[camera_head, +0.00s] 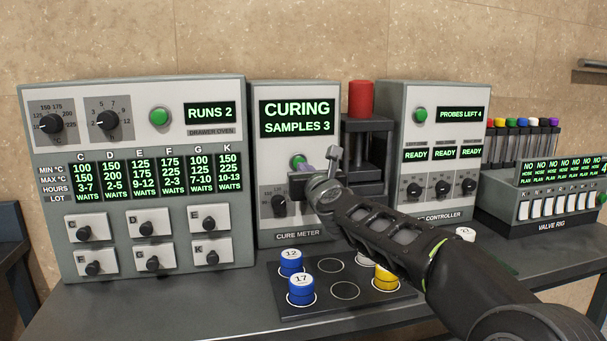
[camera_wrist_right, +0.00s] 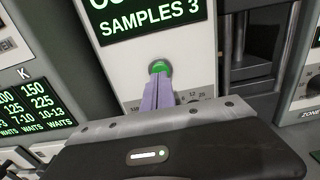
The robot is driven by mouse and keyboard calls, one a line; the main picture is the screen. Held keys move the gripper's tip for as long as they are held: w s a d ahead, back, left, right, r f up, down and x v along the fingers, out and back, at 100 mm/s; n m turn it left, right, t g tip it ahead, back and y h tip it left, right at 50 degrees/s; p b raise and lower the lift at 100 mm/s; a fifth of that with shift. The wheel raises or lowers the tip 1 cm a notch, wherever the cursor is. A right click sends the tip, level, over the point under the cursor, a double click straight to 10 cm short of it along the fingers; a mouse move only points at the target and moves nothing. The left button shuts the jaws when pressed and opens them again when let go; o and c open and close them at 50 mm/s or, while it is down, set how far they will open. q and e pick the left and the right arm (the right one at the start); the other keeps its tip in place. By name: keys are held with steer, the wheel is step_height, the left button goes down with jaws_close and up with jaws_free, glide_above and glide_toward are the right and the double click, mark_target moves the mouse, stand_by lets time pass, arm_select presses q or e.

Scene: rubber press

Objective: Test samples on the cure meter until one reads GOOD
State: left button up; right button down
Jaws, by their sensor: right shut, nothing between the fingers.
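The cure meter (camera_head: 252,140) stands in the middle of the bench. Its display (camera_head: 296,117) reads CURING, SAMPLES 3. My right gripper (camera_head: 304,169) is shut and empty, its fingertips at the meter's green button (camera_head: 298,160). In the right wrist view the fingers (camera_wrist_right: 160,82) reach up to the green button (camera_wrist_right: 162,66) and seem to touch it. Blue samples marked 12 (camera_head: 291,256) and 17 (camera_head: 302,286) stand in the dark tray (camera_head: 335,309). A yellow sample (camera_head: 386,278) stands there too, partly hidden by my right arm. My left gripper is out of view.
The drawer oven (camera_head: 150,190) stands at the left and the zone controller (camera_head: 433,105) right of the meter. A press (camera_head: 368,150) with a red cylinder (camera_head: 361,98) stands between. A valve rig (camera_head: 545,205) is far right. A white-topped piece (camera_head: 466,233) sits behind my arm.

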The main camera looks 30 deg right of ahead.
steer(key=v, duration=1)
steer(key=shift+b, duration=0.3)
